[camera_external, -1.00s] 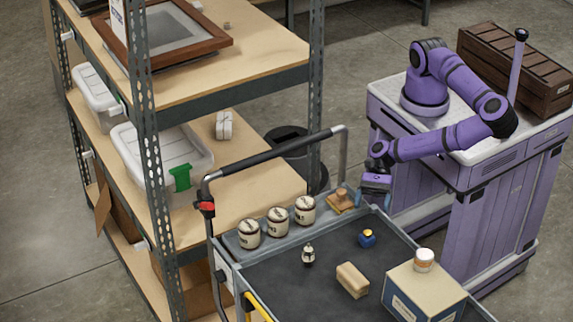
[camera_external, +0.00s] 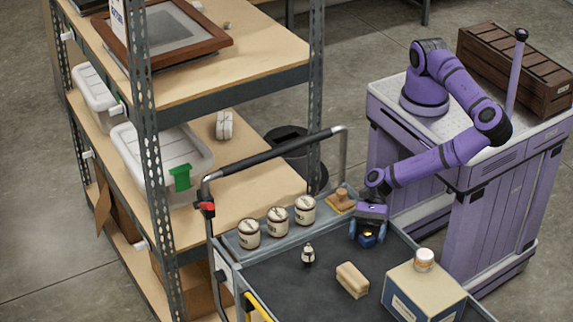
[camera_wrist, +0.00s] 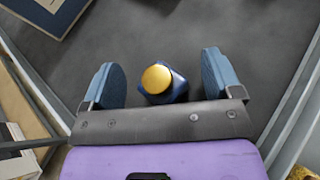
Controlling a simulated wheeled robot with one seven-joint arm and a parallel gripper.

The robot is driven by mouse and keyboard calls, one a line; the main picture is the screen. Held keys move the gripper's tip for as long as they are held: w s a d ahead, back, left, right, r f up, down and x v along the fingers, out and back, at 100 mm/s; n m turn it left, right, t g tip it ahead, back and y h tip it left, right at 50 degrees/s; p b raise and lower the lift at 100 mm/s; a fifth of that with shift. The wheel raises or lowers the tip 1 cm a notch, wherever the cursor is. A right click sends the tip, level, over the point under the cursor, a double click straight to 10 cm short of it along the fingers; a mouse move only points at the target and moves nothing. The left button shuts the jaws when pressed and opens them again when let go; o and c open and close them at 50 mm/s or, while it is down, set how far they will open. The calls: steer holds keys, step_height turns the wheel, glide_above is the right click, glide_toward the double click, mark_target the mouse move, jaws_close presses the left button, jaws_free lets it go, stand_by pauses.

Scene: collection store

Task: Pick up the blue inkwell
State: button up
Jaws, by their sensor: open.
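The blue inkwell (camera_external: 367,240) with a gold cap stands upright on the dark tray of the cart (camera_external: 290,285). My gripper (camera_external: 367,231) is over it, its fingers pointing down and partly hiding it. In the wrist view the inkwell (camera_wrist: 163,83) sits between the two blue finger pads of my open gripper (camera_wrist: 163,82), a little nearer the left pad. There is a visible gap on both sides, and neither pad appears to touch it.
Several labelled jars (camera_external: 277,221) and a wooden stamp-like item (camera_external: 341,201) line the cart's back ledge. A small bottle (camera_external: 308,254), a beige block (camera_external: 352,280) and a box (camera_external: 425,290) carrying an orange-and-white jar (camera_external: 424,259) share the tray. Shelving (camera_external: 200,150) stands left.

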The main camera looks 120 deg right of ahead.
steer(key=shift+c, duration=0.4)
steer(key=c, duration=0.8)
